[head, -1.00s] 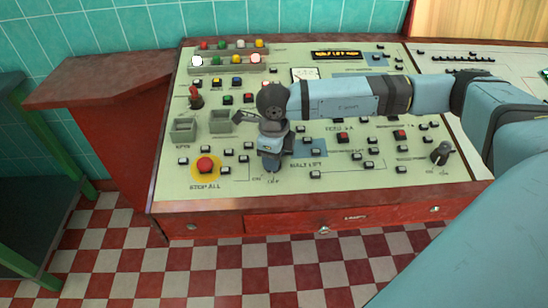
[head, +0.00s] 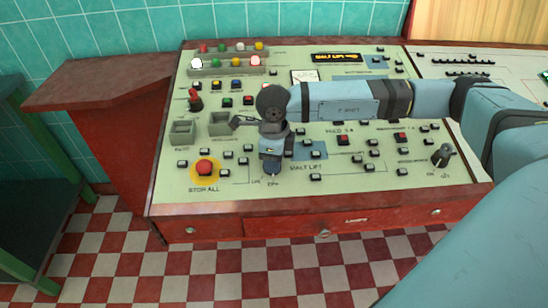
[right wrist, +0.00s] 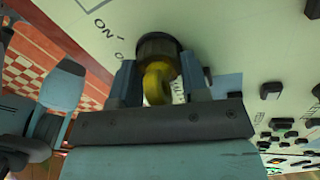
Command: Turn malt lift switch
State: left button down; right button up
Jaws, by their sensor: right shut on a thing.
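The malt lift switch (right wrist: 158,62) is a dark round knob with a yellow handle, seen in the right wrist view beside the printed word ON. My right gripper (right wrist: 160,82) has one finger on each side of this handle and is shut on it. In the head view, my right gripper (head: 271,172) points down at the panel beside the MALT LIFT label and hides most of the switch. How far the switch is turned cannot be told. My left gripper is not in view.
The pale green control panel (head: 225,187) carries many small buttons. A red STOP ALL button (head: 204,167) on a yellow disc lies left of my gripper. A red lever (head: 195,100) and another dark rotary switch (head: 441,155) stand up from the panel. My right arm spans its right half.

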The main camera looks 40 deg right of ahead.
jog(key=o, duration=0.9)
jog(key=shift+r, duration=0.1)
pick_arm(q)
jog(key=shift+p, duration=0.6)
pick_arm(e)
notch_tip(320, 180, up, 14)
jog(key=shift+f, duration=0.1)
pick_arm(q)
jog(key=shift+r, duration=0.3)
